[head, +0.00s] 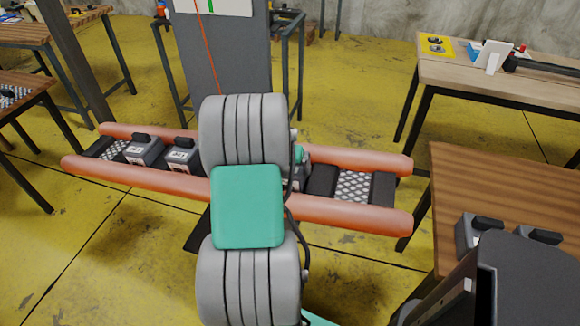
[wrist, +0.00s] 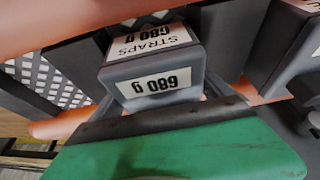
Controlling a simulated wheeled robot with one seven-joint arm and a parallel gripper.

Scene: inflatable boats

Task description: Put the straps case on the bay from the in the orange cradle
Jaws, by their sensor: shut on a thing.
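The straps case (wrist: 155,78) is a grey box with white labels reading STRAPS and 680 g, in the middle of the wrist view. My gripper (wrist: 158,98) is shut on it, with dark fingers at its sides. The orange cradle (head: 335,213) has two long orange tubes with dark bays and white lattice between them; a tube also shows in the wrist view (wrist: 60,25). My arm hides the gripper and the held case in the head view. I cannot tell whether the case rests on the cradle or hangs just above it.
Two grey cases (head: 143,150) (head: 180,156) sit in the cradle's left half. A lattice bay (head: 354,186) at its right is bare. Another case (wrist: 292,45) is close right of the held one. More cases (head: 475,235) stand on the wooden table (head: 500,180) at right.

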